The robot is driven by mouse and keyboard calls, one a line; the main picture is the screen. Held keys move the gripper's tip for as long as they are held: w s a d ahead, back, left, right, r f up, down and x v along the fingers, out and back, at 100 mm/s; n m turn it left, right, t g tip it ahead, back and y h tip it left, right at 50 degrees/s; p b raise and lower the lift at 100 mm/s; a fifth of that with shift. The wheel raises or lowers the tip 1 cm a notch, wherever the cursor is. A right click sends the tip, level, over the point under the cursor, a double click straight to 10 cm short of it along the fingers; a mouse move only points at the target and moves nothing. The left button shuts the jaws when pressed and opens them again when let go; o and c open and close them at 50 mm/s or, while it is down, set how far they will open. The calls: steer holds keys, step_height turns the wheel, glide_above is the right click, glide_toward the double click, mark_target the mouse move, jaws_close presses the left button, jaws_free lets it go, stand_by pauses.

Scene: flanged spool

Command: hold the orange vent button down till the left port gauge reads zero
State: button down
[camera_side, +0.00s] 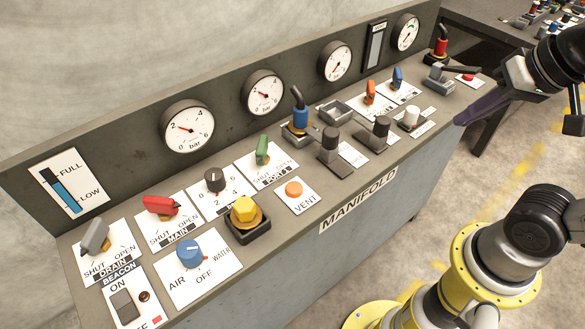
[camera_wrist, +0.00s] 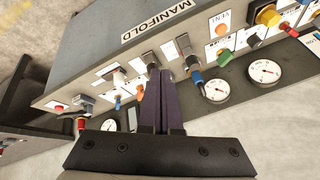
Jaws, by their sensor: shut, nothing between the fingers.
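The orange vent button (camera_side: 293,189) sits on a white VENT plate near the panel's front edge; it also shows in the wrist view (camera_wrist: 222,30). Nothing touches it. A round gauge (camera_side: 263,92) stands behind the green port handle (camera_side: 262,150); its needle points up and left, and its exact reading is too small to tell. This gauge also shows in the wrist view (camera_wrist: 216,91). My gripper (camera_side: 461,118) has purple fingers, shut and empty, by the panel's right end, well to the right of the button. The fingers also show in the wrist view (camera_wrist: 155,73).
A larger bar gauge (camera_side: 188,127) stands to the left, with other gauges to the right. A yellow knob (camera_side: 243,211) stands left of the button. A blue hose fitting (camera_side: 300,116) and grey blocks (camera_side: 330,146) rise between the button and my gripper.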

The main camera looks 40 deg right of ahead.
steer(key=w+a+r+m+g, duration=0.1)
steer(key=w+a+r+m, duration=0.25)
steer(key=w+m, duration=0.45)
steer(key=m+g, duration=0.4)
steer(key=g, duration=0.1)
glide_above(295, 187)
step_height(295, 187, down, 10)
steer(key=shift+f, duration=0.1)
step_height(295, 187, down, 14)
